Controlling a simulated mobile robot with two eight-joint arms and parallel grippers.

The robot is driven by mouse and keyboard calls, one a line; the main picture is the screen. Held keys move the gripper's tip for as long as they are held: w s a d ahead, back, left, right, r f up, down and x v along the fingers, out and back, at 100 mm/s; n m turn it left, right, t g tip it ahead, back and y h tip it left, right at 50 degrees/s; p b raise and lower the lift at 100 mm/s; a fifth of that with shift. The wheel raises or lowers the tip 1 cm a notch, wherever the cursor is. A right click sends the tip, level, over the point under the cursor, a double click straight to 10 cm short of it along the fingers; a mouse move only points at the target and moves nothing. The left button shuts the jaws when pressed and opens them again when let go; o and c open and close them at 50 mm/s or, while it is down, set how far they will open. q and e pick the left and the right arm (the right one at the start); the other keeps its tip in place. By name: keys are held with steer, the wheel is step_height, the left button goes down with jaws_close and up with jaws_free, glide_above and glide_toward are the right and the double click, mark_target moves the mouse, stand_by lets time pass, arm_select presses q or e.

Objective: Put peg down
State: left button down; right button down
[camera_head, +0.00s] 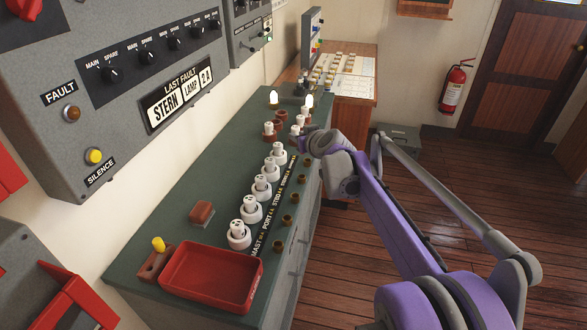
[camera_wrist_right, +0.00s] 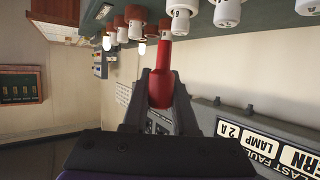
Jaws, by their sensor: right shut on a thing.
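My right gripper (camera_wrist_right: 160,95) is shut on a red peg (camera_wrist_right: 161,75) with a wide body and a narrower neck. In the right wrist view, which looks upside down, the neck points to the green bench top and meets a white piece (camera_wrist_right: 155,22). I cannot tell whether that white piece is part of the peg or stands behind it. In the head view the right gripper (camera_head: 305,140) is over the far half of the bench (camera_head: 180,205), beside the white fittings; the arm hides the red peg there. My left gripper is not in view.
A row of white fittings (camera_head: 251,210) runs along the bench, with brass sockets (camera_head: 278,246) along its right edge. A red tray (camera_head: 205,299), a block with a yellow knob (camera_head: 158,243) and a brown block (camera_head: 202,212) are nearer. Two lit lamps (camera_head: 309,101) stand farther back. The fault panel (camera_head: 150,75) rises at left.

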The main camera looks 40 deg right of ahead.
step_height(320, 180, down, 6)
steer(key=shift+r+b, duration=0.2)
steer(key=shift+b, duration=0.25)
steer(key=shift+f+b, duration=0.3)
steer(key=shift+f, duration=1.8)
steer(key=shift+f, duration=0.3)
steer(key=c, duration=0.7)
jaws_free()
steer(key=shift+r, duration=0.1)
